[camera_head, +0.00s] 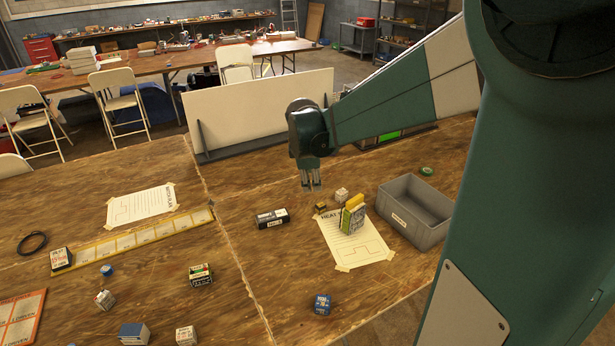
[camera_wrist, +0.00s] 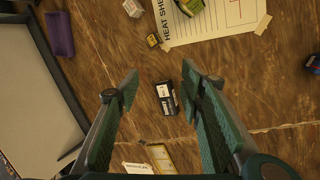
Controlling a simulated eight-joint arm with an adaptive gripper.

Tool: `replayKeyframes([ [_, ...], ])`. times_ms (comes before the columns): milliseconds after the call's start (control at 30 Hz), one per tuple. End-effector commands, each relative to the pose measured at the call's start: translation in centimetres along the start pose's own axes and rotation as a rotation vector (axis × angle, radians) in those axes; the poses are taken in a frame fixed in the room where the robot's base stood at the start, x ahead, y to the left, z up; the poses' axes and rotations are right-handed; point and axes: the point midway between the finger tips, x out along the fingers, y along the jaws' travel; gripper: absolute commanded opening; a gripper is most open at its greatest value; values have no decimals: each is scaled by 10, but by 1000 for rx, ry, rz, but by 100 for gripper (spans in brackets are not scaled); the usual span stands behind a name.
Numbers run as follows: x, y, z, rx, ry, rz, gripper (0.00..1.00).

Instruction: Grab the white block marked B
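The block by the sheet seems to be the white one (camera_wrist: 133,8) at the top edge of the wrist view. My gripper (camera_head: 312,187) hangs above the table, left of that block. In the wrist view my gripper (camera_wrist: 160,82) is open and empty, with a black box (camera_wrist: 166,98) on the table between its fingers' outlines.
A grey bin (camera_head: 417,207) stands at the right. A white upright panel (camera_head: 258,110) stands behind.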

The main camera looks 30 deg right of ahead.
Motion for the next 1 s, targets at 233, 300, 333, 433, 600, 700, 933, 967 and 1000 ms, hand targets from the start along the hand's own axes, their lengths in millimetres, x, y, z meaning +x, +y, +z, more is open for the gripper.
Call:
replayKeyframes([
  [233, 38, 32, 15, -136, -41, -29, 38],
  [300, 49, 40, 20, -176, -51, -38, 38],
  [333, 54, 43, 22, -191, -55, -42, 38],
  [433, 71, 54, 29, -248, -70, -56, 38],
  [600, 101, 69, 41, -343, -91, -84, 38],
  [700, 120, 77, 49, -398, -103, -102, 38],
  [933, 164, 92, 69, -523, -124, -145, 38],
  [967, 170, 94, 71, -540, -127, -152, 38],
  [1000, 178, 96, 75, -563, -130, -160, 38],
])
